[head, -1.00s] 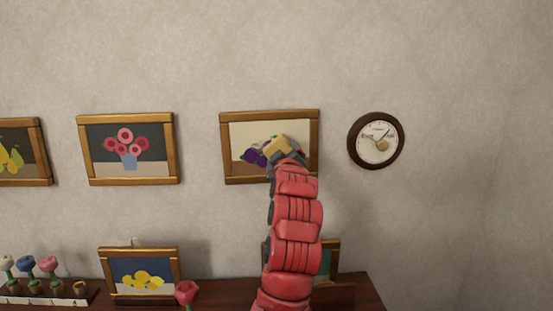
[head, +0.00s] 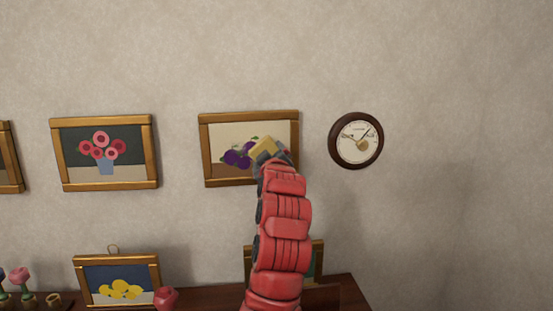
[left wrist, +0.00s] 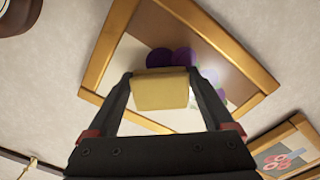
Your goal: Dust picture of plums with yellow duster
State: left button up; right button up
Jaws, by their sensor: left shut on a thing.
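The picture of plums (head: 222,133) hangs on the wall in a gold-brown frame, with purple plums on a cream and brown ground. My left gripper (head: 268,154) is in front of its lower right part, shut on the yellow duster (head: 263,149). In the left wrist view, the block-like duster (left wrist: 161,90) sits between both fingertips of my left gripper (left wrist: 163,82), against the plum picture (left wrist: 225,72), covering part of it. I cannot tell whether the duster touches the canvas. My right gripper is not in view.
A round clock-like dial (head: 356,140) hangs right of the picture, and a flower picture (head: 104,153) hangs left. Below, a lemon picture (head: 118,284) and another frame (head: 318,262), partly behind my arm, stand on a dark wooden surface (head: 354,295). A red knob-like object (head: 166,298) is in front.

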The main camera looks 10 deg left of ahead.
pick_arm(q)
jog(key=shift+s+a+b, duration=0.25)
jog(key=shift+s+a, duration=0.2)
jog(key=shift+a, duration=1.05)
jog(key=shift+s+a+b, duration=0.2)
jog(key=shift+s+a, duration=0.2)
jog(key=shift+a, duration=1.15)
jog(key=shift+s+a+b, duration=0.25)
jog(key=shift+s+a, duration=0.2)
jog(key=shift+a, duration=1.05)
jog(key=shift+s+d, duration=0.2)
jog(key=shift+s, duration=0.25)
jog(key=b, duration=0.1)
send_near(231, 154)
jog(key=shift+w+a, duration=0.1)
jog(key=shift+w, duration=0.15)
jog(key=shift+v, duration=1.5)
